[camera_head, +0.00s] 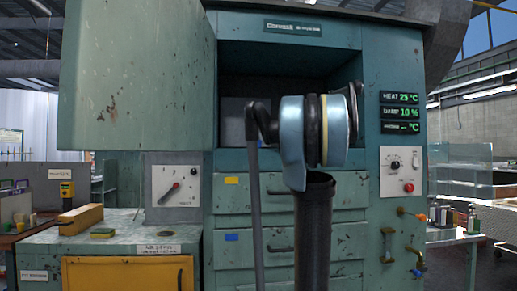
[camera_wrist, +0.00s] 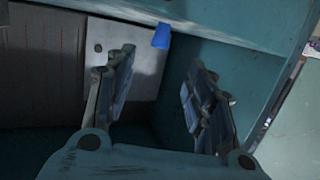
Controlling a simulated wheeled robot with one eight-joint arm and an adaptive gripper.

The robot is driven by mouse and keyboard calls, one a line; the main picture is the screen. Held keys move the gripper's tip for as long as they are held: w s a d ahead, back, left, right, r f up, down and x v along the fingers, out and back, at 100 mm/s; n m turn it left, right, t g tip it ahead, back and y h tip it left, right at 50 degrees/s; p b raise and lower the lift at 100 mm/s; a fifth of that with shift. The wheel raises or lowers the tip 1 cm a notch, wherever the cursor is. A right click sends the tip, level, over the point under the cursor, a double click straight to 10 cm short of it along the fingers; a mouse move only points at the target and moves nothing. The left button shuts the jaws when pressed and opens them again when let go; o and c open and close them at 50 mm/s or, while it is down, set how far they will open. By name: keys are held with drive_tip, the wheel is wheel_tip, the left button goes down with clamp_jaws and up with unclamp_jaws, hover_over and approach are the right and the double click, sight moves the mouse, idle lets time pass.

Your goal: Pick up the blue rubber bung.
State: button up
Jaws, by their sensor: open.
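The blue rubber bung (camera_wrist: 162,36) shows in the wrist view near the top, a little right of centre. It is a small blue tapered piece by the right edge of a pale grey plate, close to a teal surface. My gripper (camera_wrist: 162,62) is open and empty, with one finger on each side of the picture. The bung appears beyond the fingertips, roughly in line with the gap between them, and apart from both. In the head view my arm blocks part of the cabinet's open compartment (camera_head: 235,62), and I see neither the bung nor the gripper fingers there.
The open door (camera_head: 135,85) of the teal cabinet stands at the left. Drawers (camera_head: 230,195) lie below the compartment. In the wrist view a teal wall (camera_wrist: 265,90) runs close on the right, and the grey plate (camera_wrist: 98,48) lies at upper left.

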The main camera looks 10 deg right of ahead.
sight(261, 142)
drive_tip(key=x, duration=1.3)
drive_tip(key=shift+w+a+f, duration=0.15)
drive_tip(key=shift+w+a, duration=0.1)
drive_tip(key=shift+w, duration=0.05)
drive_tip(key=c, duration=0.8)
